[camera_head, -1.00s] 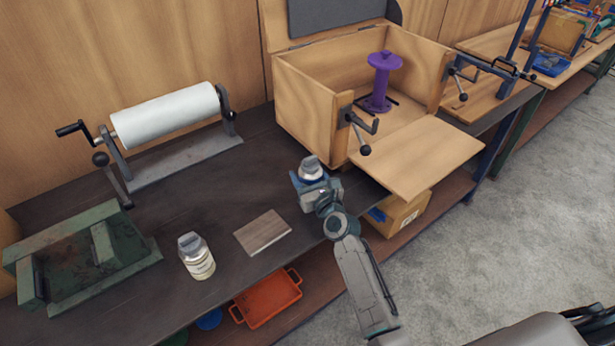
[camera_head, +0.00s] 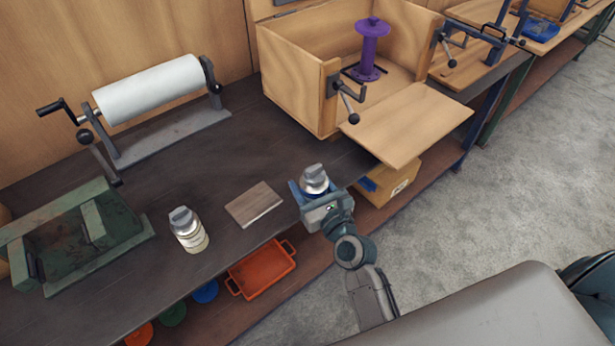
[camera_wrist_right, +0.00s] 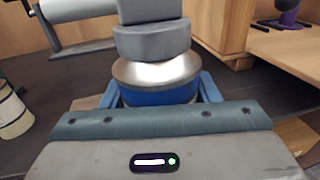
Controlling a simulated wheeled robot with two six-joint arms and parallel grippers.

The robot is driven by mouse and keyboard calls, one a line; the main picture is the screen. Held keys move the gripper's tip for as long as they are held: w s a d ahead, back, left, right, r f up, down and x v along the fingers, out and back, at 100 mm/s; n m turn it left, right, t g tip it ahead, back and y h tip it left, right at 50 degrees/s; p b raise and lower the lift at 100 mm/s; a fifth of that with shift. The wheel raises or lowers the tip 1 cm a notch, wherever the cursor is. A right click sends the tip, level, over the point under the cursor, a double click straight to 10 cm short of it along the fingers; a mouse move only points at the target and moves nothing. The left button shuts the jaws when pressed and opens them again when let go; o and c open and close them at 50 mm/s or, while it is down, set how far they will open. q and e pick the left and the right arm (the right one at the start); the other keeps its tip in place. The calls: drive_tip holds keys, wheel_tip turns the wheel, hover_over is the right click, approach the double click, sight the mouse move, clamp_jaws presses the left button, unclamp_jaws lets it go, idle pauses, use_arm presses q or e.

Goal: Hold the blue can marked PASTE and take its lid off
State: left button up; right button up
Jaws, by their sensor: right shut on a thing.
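The blue can (camera_head: 315,186) has a blue body, a silvery top and a grey lid (camera_head: 313,170) sitting on it. My right gripper (camera_head: 312,190) is shut on the can, its blue fingers on either side of the body. The can is upright near the bench's front edge; I cannot tell how far above the bench it is. In the right wrist view the can (camera_wrist_right: 158,94) sits between the fingers, with the grey lid (camera_wrist_right: 153,40) above its shiny top. The can's marking is hidden. My left gripper is not in view.
Another grey-lidded container (camera_head: 188,232) with a pale label stands on the bench, left of a flat wooden block (camera_head: 254,204). A wooden crate (camera_head: 294,85) holds a purple spool (camera_head: 370,50).

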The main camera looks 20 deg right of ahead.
drive_tip(key=o, duration=0.8)
drive_tip(key=c, duration=0.9)
drive_tip(key=shift+s+d+r, duration=0.1)
drive_tip(key=shift+s+d, duration=0.1)
drive_tip(key=shift+s, duration=0.2)
drive_tip(key=s+d+r+h, duration=0.1)
drive_tip(key=s, duration=0.1)
drive_tip(key=s+d+r+m+h+b, duration=0.1)
drive_tip(key=s, duration=0.1)
drive_tip(key=s+r, duration=0.1)
drive_tip(key=s, duration=0.1)
drive_tip(key=shift+d+m+h+b, duration=0.3)
drive_tip(key=shift+d+m+h, duration=0.1)
